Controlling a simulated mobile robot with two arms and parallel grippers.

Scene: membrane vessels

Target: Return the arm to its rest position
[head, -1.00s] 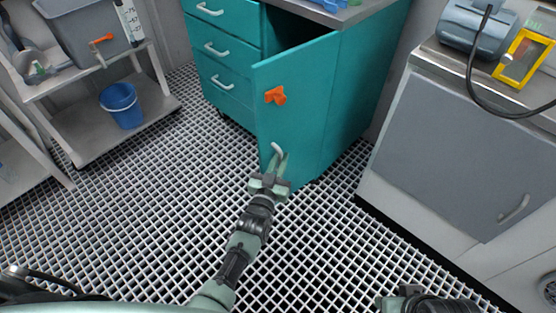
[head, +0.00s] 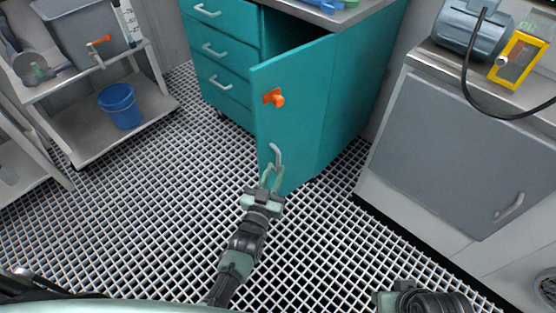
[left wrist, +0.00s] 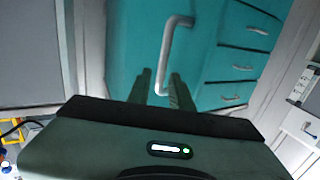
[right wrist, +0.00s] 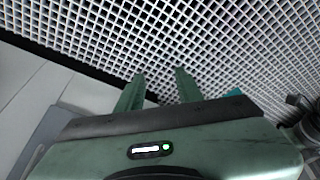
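The teal cabinet door (head: 293,110) stands open, with an orange knob (head: 275,98) and a pale bar handle (head: 276,156) near its lower edge. My left gripper (head: 271,174) is open at the lower end of this handle. In the left wrist view the handle (left wrist: 168,50) shows between and beyond the spread fingers (left wrist: 160,82); whether they touch it I cannot tell. My right gripper (right wrist: 160,82) is open and empty above the grating floor. In the head view, only part of my right arm shows at the bottom right.
A grey cabinet (head: 445,150) stands at the right, with a motor (head: 470,30) and a yellow frame (head: 521,60) on top. A cart (head: 75,130) with a blue bucket (head: 121,105) is at the left. The grating floor (head: 150,210) between is clear.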

